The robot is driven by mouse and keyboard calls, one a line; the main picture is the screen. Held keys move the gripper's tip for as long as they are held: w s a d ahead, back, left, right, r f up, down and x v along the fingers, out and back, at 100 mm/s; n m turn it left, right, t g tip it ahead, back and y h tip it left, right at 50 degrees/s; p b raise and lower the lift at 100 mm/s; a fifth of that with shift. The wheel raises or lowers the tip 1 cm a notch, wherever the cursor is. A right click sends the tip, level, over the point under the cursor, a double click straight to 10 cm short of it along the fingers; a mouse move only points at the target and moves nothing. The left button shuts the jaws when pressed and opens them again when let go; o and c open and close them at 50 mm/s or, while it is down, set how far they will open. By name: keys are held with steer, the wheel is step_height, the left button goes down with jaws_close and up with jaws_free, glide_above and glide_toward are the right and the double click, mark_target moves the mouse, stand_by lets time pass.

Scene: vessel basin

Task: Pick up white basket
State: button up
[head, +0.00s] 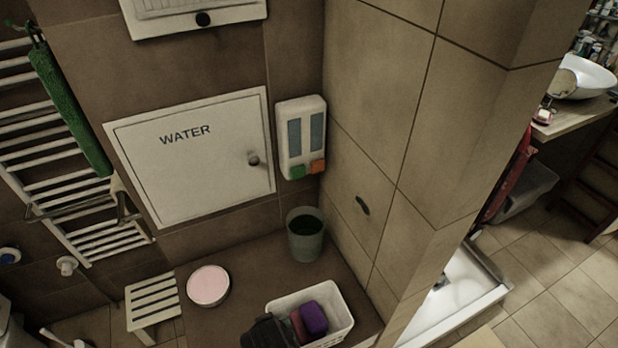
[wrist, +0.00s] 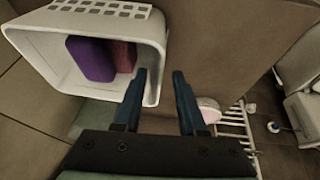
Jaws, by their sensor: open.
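The white basket (head: 338,304) stands on the brown ledge at the bottom of the head view, with a purple item (head: 313,318) and a dark red item (head: 298,326) inside. The basket (wrist: 50,45) fills the upper left of the wrist view, with its opening showing. My gripper (head: 268,332) is at the basket's left end in the head view and hides part of it. In the wrist view my gripper (wrist: 159,75) is open, with one rim wall of the basket between its two fingers. Whether either finger touches the wall I cannot tell.
A dark bin (head: 305,236) stands behind the basket by the tiled wall. A round pink-topped container (head: 208,286) and a slatted white stool (head: 153,302) are to the left. A soap dispenser (head: 302,138) hangs above. Bare ledge lies between the container and basket.

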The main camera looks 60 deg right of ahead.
steer(key=shift+w+d+f, duration=0.15)
steer(key=shift+d+f, duration=0.05)
steer(key=shift+f, duration=0.5)
steer(key=shift+f, duration=0.25)
jaws_close()
stand_by(1.5)
